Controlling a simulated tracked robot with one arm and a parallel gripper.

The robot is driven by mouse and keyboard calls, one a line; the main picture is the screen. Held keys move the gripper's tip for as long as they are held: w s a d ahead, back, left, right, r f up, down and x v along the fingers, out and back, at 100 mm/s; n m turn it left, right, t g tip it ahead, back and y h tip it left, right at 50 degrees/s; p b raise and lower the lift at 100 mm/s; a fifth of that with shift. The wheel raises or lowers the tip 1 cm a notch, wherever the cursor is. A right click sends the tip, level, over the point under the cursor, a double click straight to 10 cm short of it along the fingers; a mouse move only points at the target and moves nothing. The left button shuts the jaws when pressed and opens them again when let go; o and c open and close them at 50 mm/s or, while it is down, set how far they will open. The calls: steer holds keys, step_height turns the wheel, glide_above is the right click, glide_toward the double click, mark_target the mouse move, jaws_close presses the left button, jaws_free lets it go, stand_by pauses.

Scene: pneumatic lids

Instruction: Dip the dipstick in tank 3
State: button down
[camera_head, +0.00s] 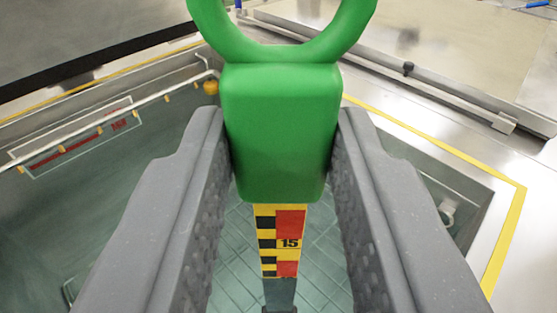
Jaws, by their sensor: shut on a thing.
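My gripper (278,150) is shut on the green handle block of the dipstick (278,130), with one grey finger on each side. The handle has a green ring at the top, cut off by the upper frame edge. Below the block, the yellow, black and red scale shows the number 15. The dipstick's lower part points down into an open tank (60,215) with greenish walls and a tiled floor. The scale's lower end looks grey-green, and its tip is dark near the bottom edge. I cannot tell the tank's number or whether the tip touches liquid.
A yellow line (502,240) runs along the metal rim around the opening. A pale rail (100,118) with an orange ball end and a red-marked panel (75,150) are at the left wall. Large lids or panels (460,50) lie beyond the rim.

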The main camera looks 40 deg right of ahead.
step_height(320, 180, up, 4)
steer(key=shift+r+p, duration=0.2)
steer(key=shift+p, duration=0.95)
steer(key=shift+f, duration=0.15)
steer(key=f+b, duration=0.1)
steer(key=b, duration=0.1)
steer(key=d+f+n+t+y+b, duration=0.1)
steer(key=b, duration=0.2)
steer(key=shift+s+d+b, duration=0.1)
steer(key=shift+b, duration=0.25)
steer(key=s+f+n+t+y+b, duration=0.3)
steer(key=f+b, duration=0.5)
steer(key=b, duration=0.8)
steer(key=shift+s+d+n+y, duration=0.2)
steer(key=shift+s+n+y, duration=0.6)
steer(key=shift+s+y, duration=0.7)
steer(key=shift+r, duration=0.1)
